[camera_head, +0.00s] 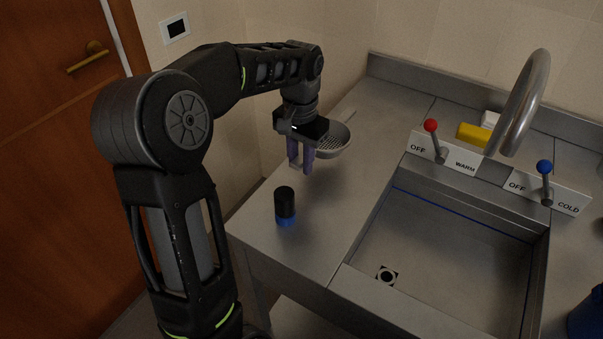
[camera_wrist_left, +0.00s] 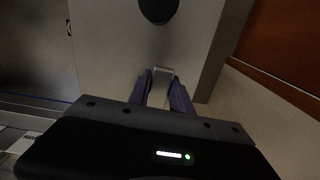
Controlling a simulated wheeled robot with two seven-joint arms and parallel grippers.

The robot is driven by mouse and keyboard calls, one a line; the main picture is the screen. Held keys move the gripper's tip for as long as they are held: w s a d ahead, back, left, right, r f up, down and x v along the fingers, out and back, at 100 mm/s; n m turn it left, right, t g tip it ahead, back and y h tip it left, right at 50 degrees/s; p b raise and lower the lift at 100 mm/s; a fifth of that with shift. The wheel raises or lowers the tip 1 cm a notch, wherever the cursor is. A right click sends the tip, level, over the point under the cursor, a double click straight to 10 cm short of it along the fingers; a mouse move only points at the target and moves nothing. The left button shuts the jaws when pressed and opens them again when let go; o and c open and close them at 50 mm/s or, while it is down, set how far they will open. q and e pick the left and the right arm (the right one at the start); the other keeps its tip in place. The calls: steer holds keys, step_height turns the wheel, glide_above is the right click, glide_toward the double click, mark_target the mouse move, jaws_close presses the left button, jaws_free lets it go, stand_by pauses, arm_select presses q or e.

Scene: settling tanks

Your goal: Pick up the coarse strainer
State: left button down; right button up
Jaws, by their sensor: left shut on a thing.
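The coarse strainer (camera_head: 335,142) is a grey round perforated bowl, showing just right of my left gripper (camera_head: 300,160). My left gripper points down over the left part of the counter, its purple fingers shut on the strainer's grey handle. In the left wrist view the grey handle end (camera_wrist_left: 160,84) sits between the fingers (camera_wrist_left: 163,92). The strainer appears held above the counter; part of it is hidden behind the gripper. My right gripper is not in view.
A black-topped blue container (camera_head: 285,207) stands on the counter (camera_head: 325,220) near its left edge. The sink (camera_head: 440,255) lies right, with red (camera_head: 431,126) and blue (camera_head: 544,167) tap levers and a curved spout (camera_head: 527,95). A yellow block (camera_head: 473,134) lies behind.

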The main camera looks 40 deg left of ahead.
arm_select(q)
step_height(320, 180, up, 4)
steer(key=shift+r, duration=0.2)
